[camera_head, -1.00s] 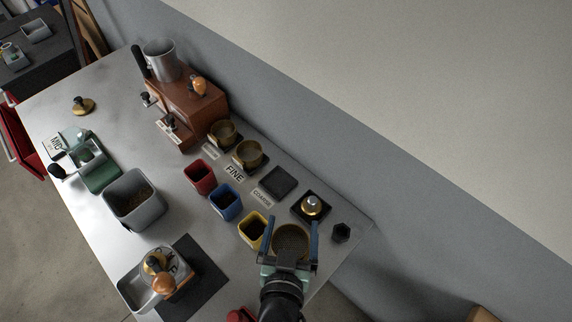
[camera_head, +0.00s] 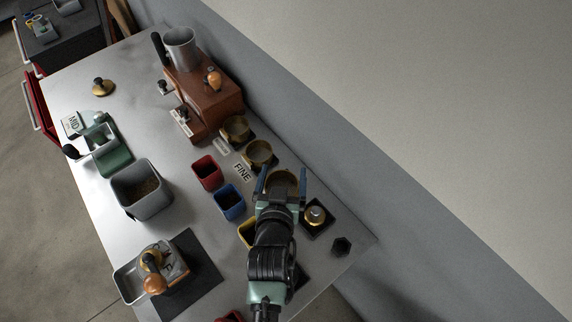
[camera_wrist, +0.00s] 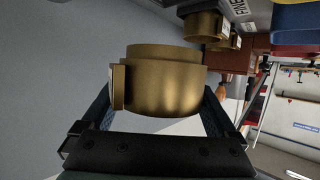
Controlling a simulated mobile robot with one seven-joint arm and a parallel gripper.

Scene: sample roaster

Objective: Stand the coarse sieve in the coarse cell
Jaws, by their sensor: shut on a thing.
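The coarse sieve, a round brass cup (camera_head: 283,180), is held between the blue fingers of my gripper (camera_head: 283,184). In the wrist view the same sieve (camera_wrist: 165,82) fills the space between the fingers, with a small block on its side. It is over the spot of the coarse cell, right of the FINE label (camera_head: 242,172). The cell and its COARSE label are hidden under the sieve and my gripper. I cannot tell whether the sieve touches the cell.
Two other brass sieves (camera_head: 235,128) (camera_head: 258,153) stand up the row. A brass knobbed piece (camera_head: 316,214) on a black pad stands close right. Red (camera_head: 207,172), blue (camera_head: 229,202) and yellow (camera_head: 247,232) cups stand left. The wall runs behind the row.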

